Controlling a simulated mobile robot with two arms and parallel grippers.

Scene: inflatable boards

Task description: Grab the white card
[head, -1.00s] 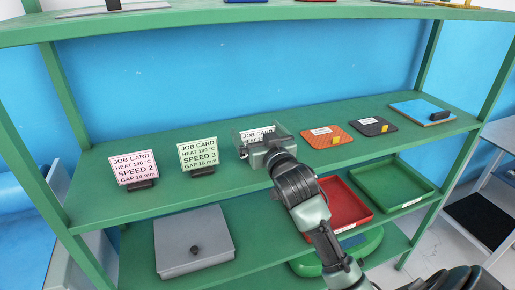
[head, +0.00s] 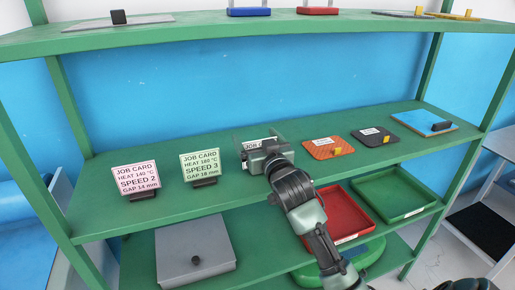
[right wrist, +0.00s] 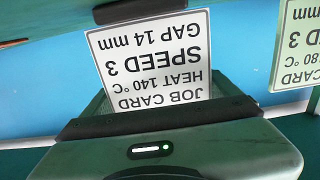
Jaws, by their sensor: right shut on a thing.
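The white job card (head: 262,143) stands on the middle green shelf, mostly hidden behind my right gripper in the head view. In the right wrist view the white card (right wrist: 155,62) appears upside down and reads HEAT 140 °C, SPEED 3, GAP 14 mm. My right gripper (head: 262,147) is at the card, shut on it; the fingertips are partly hidden in the right wrist view. Whether the card is lifted off the shelf I cannot tell. My left gripper is not in view.
A pink card (head: 136,178) and a green card (head: 201,166) stand left of it. An orange board (head: 328,148), a dark board (head: 375,137) and a blue board (head: 424,123) lie to the right. The upper shelf (head: 200,27) overhangs. Red (head: 343,213) and green (head: 398,195) trays sit below.

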